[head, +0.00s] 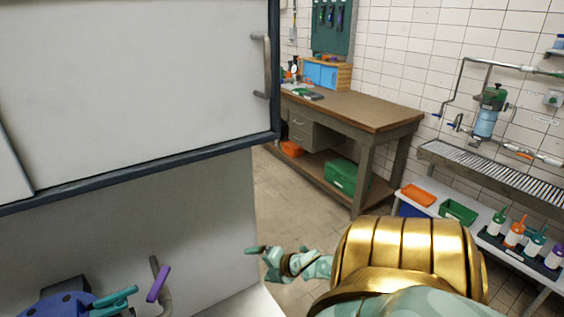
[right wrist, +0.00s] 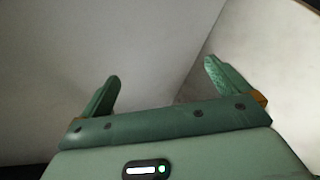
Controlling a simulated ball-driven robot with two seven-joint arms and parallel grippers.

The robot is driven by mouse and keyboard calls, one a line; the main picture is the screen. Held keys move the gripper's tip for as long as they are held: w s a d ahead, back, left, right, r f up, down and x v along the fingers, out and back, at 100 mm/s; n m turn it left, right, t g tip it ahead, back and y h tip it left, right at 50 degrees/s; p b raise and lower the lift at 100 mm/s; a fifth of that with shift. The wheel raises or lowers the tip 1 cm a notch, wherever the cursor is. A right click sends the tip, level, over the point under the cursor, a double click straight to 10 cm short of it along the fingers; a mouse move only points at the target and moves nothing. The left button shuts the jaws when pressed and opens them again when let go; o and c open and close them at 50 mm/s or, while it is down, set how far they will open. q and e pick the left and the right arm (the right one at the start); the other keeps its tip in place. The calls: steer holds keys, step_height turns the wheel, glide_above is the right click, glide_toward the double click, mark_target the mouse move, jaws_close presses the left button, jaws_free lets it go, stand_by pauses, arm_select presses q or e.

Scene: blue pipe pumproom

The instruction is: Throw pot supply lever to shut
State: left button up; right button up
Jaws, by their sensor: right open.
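A purple lever handle (head: 158,283) stands tilted at the lower left of the head view, beside a grey curved pipe (head: 163,285). Two teal rod-like pieces (head: 115,299) lie just left of it, near a blue dotted body (head: 70,305) cut by the frame edge. I cannot tell from marking which lever is the pot supply one. My right gripper (head: 260,260) is open and empty, to the right of the purple handle and apart from it. In the right wrist view its two fingers (right wrist: 165,85) are spread before plain pale surfaces; no lever shows there.
A large white cabinet (head: 140,80) with a dark lower edge overhangs the left side. A wooden workbench (head: 370,108) stands behind, with a green crate (head: 347,178) on its lower shelf. At right are a slatted rack (head: 500,172) and wall pipes. Floor is clear between.

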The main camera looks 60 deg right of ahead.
arm_select(q)
steer(key=shift+s+a+r+p, duration=0.3)
steer(key=shift+s+r, duration=0.05)
steer(key=shift+s, duration=0.05)
arm_select(e)
steer(key=s+a+f+m+g+h, duration=0.1)
steer(key=s+f+m+g, duration=0.1)
steer(key=s+f+m, duration=0.3)
steer(key=shift+s+f+h, duration=0.4)
steer(key=shift+s+f, duration=0.5)
steer(key=shift+f, duration=0.05)
